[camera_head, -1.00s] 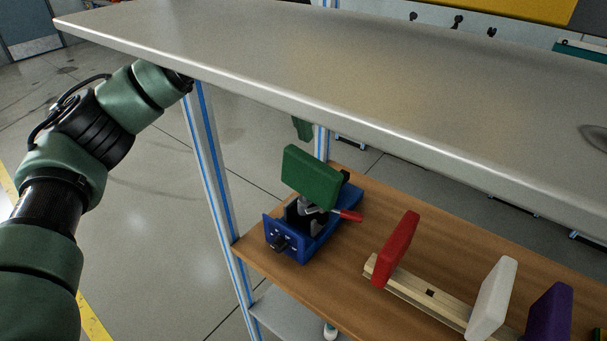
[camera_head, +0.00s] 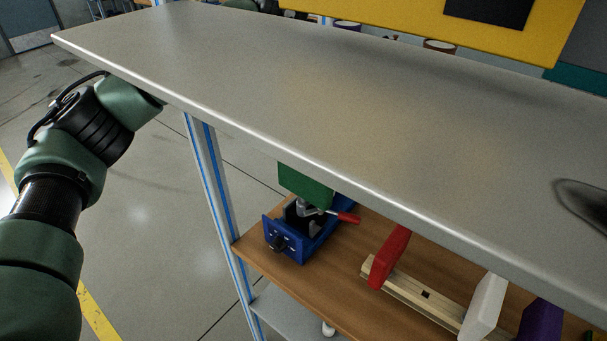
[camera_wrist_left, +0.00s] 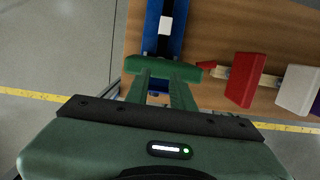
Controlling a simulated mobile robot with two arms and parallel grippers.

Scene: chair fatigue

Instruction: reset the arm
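In the head view my left arm comes in from the left, and its end is hidden behind the grey top panel (camera_head: 300,90). In the left wrist view my left gripper (camera_wrist_left: 163,80) has two green fingers with a gap between them. A green block (camera_wrist_left: 163,66) lies crosswise at the fingertips; I cannot tell if they touch it. In the head view the green block (camera_head: 304,188) sits over a blue vise-like fixture (camera_head: 290,245), its top hidden by the panel. My right gripper is not in view.
A wooden shelf (camera_head: 262,262) carries the blue fixture and a wooden rail (camera_head: 410,290) with red (camera_head: 388,258), white (camera_head: 484,308) and purple (camera_head: 540,318) blocks. A metal post (camera_head: 212,180) stands left of it. The panel's front edge hangs above the shelf. Floor at left is clear.

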